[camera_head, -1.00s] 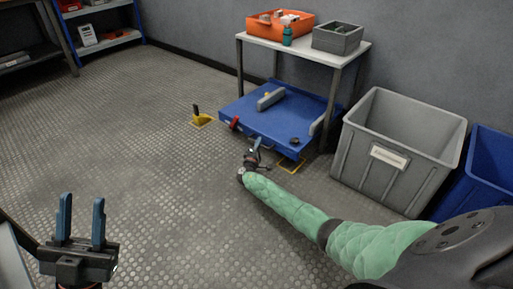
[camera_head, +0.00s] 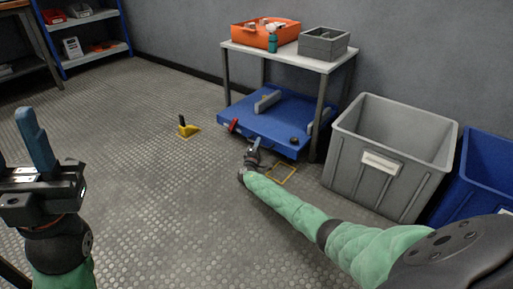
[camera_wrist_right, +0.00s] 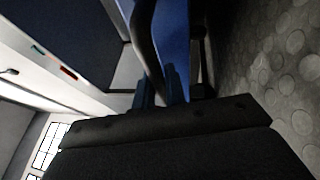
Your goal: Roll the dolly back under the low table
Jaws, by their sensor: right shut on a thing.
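The blue dolly (camera_head: 262,128) is a flat platform largely under the low table (camera_head: 290,54). Its front edge sticks out a little towards me. Grey blocks, a red part (camera_head: 233,125) and a small dark round item lie on or at it. My right gripper (camera_head: 254,150) is low at its front edge. In the right wrist view its blue fingers (camera_wrist_right: 160,88) are shut on a dark curved handle (camera_wrist_right: 146,40), beside the blue dolly side. My left gripper (camera_head: 22,150) is raised at the left edge, empty, its fingers apart and partly cut off.
A yellow chock (camera_head: 187,129) stands on the floor left of the dolly. A yellow floor outline (camera_head: 283,173) lies in front. A grey bin (camera_head: 372,185) and a blue bin (camera_head: 490,180) stand close on the right. An orange tray (camera_head: 250,35) and grey box (camera_head: 324,47) sit on the table.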

